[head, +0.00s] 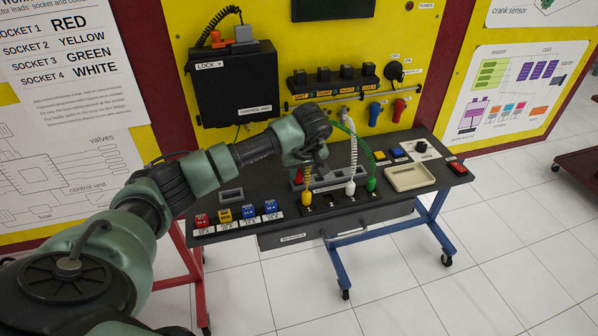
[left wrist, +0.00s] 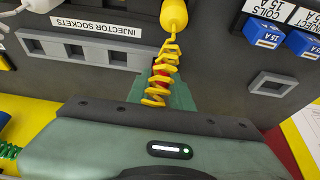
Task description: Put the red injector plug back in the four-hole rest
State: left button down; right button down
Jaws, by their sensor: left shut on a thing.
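The red injector plug (head: 297,177) shows as a small red patch at my left gripper (head: 301,181); in the left wrist view red (left wrist: 160,69) shows behind a yellow coiled cord. The left gripper is shut on this plug at the end of the injector socket row; I cannot tell whether it is still seated. The four-hole rest (head: 330,202) lies just in front on the bench. The yellow plug (head: 306,197), white plug (head: 350,188) and green plug (head: 371,184) stand upright in it, with a gap between yellow and white. My right gripper is not visible.
Injector sockets (left wrist: 75,50) with square openings sit by their label. Coiled cords hang close around the gripper. Red, yellow and blue fuses (head: 247,212) stand at the bench's left front. A beige tray (head: 410,177) is at right.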

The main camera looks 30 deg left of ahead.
pick_arm(q)
jog(key=shift+f, duration=0.15)
jog(key=c, duration=1.5)
grip_release()
jog(key=shift+p+v, duration=0.8)
jog(key=shift+v, duration=0.3)
jog(key=shift+p+v, duration=1.15)
jog(key=shift+v, duration=0.55)
jog(key=shift+a, duration=0.15)
